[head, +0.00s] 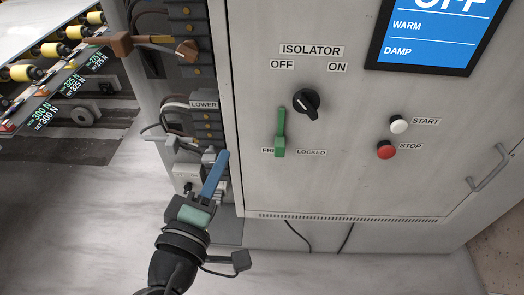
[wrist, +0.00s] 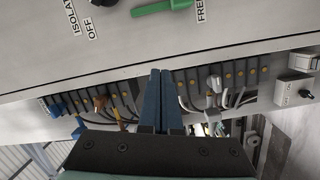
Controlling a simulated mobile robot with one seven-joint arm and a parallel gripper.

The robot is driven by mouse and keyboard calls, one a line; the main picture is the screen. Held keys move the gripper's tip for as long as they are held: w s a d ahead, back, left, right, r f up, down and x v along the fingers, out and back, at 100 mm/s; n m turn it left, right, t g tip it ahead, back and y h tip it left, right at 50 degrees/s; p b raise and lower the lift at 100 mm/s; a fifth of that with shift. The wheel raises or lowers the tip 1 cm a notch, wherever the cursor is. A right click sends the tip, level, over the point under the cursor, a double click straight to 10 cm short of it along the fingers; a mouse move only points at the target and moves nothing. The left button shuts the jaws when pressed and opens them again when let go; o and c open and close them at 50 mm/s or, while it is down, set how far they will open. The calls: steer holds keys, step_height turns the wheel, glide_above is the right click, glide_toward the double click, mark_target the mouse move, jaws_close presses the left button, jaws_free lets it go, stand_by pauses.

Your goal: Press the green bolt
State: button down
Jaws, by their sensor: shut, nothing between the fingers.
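The green bolt (head: 280,132) is on the grey cabinet front, below the black isolator knob, with its long part pointing up and its thicker lower end between the partly covered FREE label and the LOCKED label. In the wrist view the gripper's fingertips (wrist: 161,74) point toward the cabinet's edge, below the bolt.
The isolator knob (head: 306,102) is above the bolt. The white start button (head: 398,124) and red stop button (head: 386,150) are to its right. A screen (head: 435,40) is at upper right. Wired terminal blocks (head: 205,115) line the cabinet's left side. A door handle (head: 490,168) is at right.

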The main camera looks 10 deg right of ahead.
mark_target(271, 139)
steer(key=s+f+n, duration=0.2)
steer(key=f, duration=0.1)
steer(key=s+f, duration=0.1)
steer(key=f, duration=0.1)
steer(key=shift+a+n+h, duration=0.25)
steer(key=shift+n+h, duration=0.15)
steer(key=shift+w, duration=0.1)
steer(key=p+x, duration=0.3)
steer(key=x, duration=0.6)
steer(key=shift+w+d+p, duration=0.3)
steer(key=shift+p, duration=0.1)
steer(key=d+p, duration=0.2)
steer(key=d, duration=0.1)
steer(key=shift+s, duration=0.3)
steer(key=shift+s+d+f, duration=0.15)
steer(key=shift+d, duration=0.35)
